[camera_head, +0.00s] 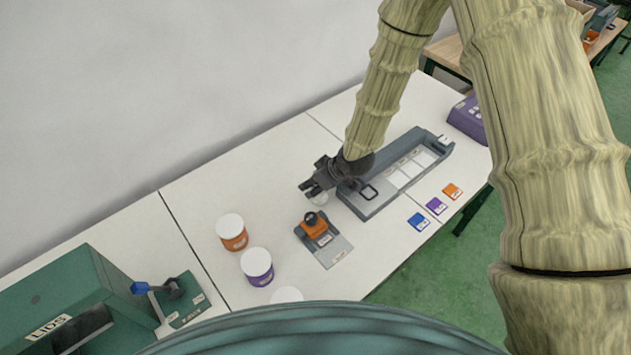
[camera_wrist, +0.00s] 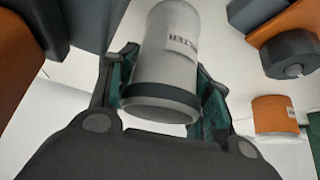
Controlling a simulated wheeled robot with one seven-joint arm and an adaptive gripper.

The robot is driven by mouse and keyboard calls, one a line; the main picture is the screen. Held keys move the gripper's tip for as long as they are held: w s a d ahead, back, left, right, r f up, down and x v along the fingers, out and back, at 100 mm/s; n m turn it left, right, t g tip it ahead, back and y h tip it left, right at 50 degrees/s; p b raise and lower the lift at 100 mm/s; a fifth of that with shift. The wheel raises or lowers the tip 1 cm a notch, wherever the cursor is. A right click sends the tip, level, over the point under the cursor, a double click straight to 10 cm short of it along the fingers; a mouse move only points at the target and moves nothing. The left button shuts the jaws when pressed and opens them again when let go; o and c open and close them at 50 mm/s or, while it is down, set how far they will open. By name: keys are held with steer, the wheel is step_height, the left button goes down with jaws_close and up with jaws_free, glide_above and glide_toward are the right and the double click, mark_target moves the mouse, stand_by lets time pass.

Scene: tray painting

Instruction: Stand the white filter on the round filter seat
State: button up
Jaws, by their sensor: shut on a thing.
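The white filter (camera_wrist: 165,45) is a pale cylinder with a "FILTER" label and a dark band near its near end. In the wrist view it sits between the two fingers of my gripper (camera_wrist: 163,88), which is shut on it. In the head view my gripper (camera_head: 312,188) is over the bench, left of the long grey tray, and a small part of the filter (camera_head: 320,198) shows under the fingers. I cannot make out the round filter seat for certain in either view; it may be hidden by my arm.
An orange-topped grey device (camera_head: 315,226) stands just below my gripper. White-lidded orange (camera_head: 233,234) and purple (camera_head: 257,268) jars stand to its left. The long grey tray (camera_head: 385,205) lies right, with blue, purple and orange cards in front. A green machine (camera_head: 75,290) is at lower left.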

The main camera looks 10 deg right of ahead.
steer(key=shift+f, duration=0.1)
steer(key=o, duration=0.8)
